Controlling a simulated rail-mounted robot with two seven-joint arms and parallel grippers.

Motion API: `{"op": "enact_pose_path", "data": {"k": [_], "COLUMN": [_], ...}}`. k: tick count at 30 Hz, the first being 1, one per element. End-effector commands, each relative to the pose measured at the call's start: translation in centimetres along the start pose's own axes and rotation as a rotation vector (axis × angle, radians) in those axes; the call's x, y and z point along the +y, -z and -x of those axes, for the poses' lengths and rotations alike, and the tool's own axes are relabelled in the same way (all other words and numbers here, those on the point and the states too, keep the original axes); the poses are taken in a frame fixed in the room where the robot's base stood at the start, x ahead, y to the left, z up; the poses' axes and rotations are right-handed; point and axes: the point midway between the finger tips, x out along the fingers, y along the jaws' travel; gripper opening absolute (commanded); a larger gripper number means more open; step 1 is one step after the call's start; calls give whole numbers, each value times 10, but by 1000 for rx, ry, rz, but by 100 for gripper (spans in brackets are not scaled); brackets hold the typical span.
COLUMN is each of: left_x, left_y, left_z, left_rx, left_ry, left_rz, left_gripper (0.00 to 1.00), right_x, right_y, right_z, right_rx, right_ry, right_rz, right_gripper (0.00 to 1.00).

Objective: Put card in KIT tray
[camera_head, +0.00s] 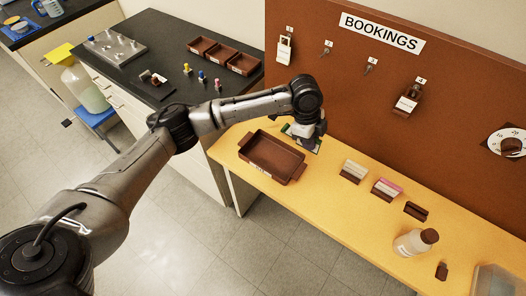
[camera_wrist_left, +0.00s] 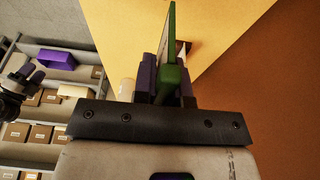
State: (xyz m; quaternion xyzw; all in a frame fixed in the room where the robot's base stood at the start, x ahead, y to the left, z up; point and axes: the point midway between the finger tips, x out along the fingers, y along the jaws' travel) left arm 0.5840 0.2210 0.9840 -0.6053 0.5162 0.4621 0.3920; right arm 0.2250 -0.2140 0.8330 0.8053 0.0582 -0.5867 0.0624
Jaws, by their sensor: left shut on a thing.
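The KIT tray is probably the brown open tray (camera_head: 250,160) with side handles on the yellow shelf; its front label is too small to read surely. It looks empty. In the left wrist view the card (camera_wrist_left: 172,45) stands upright between the two dark purple fingers of the left gripper (camera_wrist_left: 168,80). I cannot tell whether the card touches the shelf. A dark part at the left wrist view's left edge may be my right arm.
On the yellow shelf (camera_head: 330,215), right of the tray, stand card holders (camera_head: 354,171), a pink-topped one (camera_head: 386,188), a small brown block (camera_head: 416,211) and a bottle (camera_head: 410,243). A brown BOOKINGS board (camera_head: 450,110) rises behind. A black counter (camera_head: 150,35) holds three small trays at left.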

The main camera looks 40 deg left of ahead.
Motion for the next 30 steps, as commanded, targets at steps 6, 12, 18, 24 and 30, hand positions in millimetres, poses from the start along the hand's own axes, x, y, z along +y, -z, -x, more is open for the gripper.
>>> {"op": "enact_pose_path", "data": {"k": [6, 12, 18, 24, 30], "left_x": [9, 19, 26, 28, 28], "left_y": [-43, -86, -115, -124, -128], "left_z": [-14, -27, -35, -37, -49], "left_rx": [-4, -4, -2, 0, -1], "left_ry": [-7, -7, -6, -5, -6], "left_rz": [-13, -12, -14, -15, -16], "left_gripper": [0, 0, 0, 0, 0], "right_x": [5, 0, -2, -2, -2], "right_y": [-2, -4, -5, -5, -7], "right_z": [-7, -14, -18, -19, -23], "right_rx": [0, 1, 2, 2, 2], "right_ry": [-12, -2, 3, 3, 2], "right_rz": [5, 1, -4, -4, -4], "right_gripper": [49, 49, 49, 49, 49]}}
